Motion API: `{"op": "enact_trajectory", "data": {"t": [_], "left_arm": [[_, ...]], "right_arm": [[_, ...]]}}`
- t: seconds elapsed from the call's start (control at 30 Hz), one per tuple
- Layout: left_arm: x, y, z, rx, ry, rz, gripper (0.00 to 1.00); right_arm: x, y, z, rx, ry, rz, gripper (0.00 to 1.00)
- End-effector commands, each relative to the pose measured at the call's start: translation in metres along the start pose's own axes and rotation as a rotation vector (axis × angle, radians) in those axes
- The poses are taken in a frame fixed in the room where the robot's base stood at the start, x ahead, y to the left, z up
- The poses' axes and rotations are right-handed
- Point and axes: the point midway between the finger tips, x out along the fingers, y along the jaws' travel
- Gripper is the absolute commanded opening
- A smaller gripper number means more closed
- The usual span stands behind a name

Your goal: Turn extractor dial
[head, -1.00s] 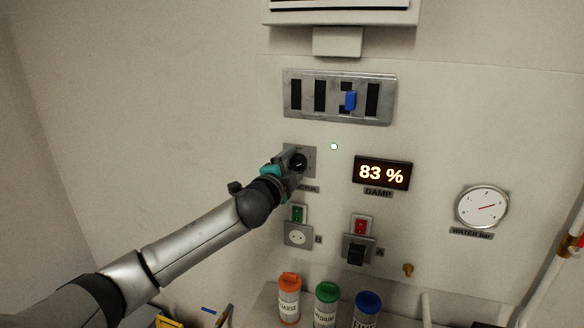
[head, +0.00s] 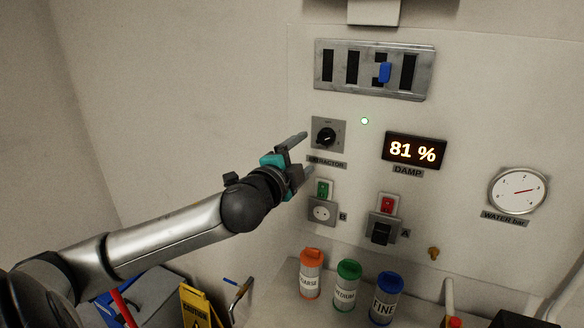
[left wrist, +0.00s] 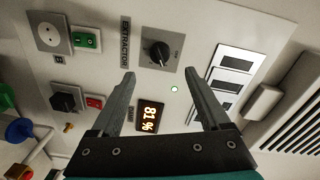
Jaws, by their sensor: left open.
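The extractor dial (head: 325,136) is a black round knob on a square grey plate on the wall, above a label reading EXTRACTOR. It also shows in the left wrist view (left wrist: 158,53), beyond the fingertips. My left gripper (head: 303,153) is open and empty, just left of and below the dial and apart from it. In the left wrist view its two fingers (left wrist: 165,78) are spread wide with nothing between them. The damp display (head: 414,151) reads 81 %. A small green light (head: 364,121) is lit right of the dial. My right gripper is out of view.
A slotted panel (head: 373,69) with a blue lever is above the dial. Sockets and a green switch (head: 324,189) and red switch (head: 387,203) are below. Several labelled jars, including an orange-lidded one (head: 311,274), stand lower down. A water gauge (head: 518,190) is at right.

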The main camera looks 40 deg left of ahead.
Motion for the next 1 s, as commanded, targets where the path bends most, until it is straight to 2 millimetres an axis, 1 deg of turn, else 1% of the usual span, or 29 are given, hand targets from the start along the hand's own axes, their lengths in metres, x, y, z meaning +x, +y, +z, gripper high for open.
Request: {"op": "enact_trajectory", "data": {"t": [0.03,0.2,0.4,0.63,1.0], "left_arm": [[-0.006,0.002,0.001,0.002,-0.001,0.003,0.80],[-0.024,0.002,0.000,0.001,0.000,0.002,0.80],[-0.040,0.001,0.000,-0.001,0.000,0.001,0.80],[-0.047,0.000,0.000,0.000,-0.001,0.000,0.80],[-0.048,0.000,0.000,0.000,-0.001,0.000,0.80]], "right_arm": [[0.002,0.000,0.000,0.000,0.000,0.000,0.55],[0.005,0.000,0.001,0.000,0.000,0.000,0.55],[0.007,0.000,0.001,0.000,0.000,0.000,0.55],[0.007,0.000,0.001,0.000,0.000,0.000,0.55],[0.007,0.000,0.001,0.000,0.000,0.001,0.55]]}}
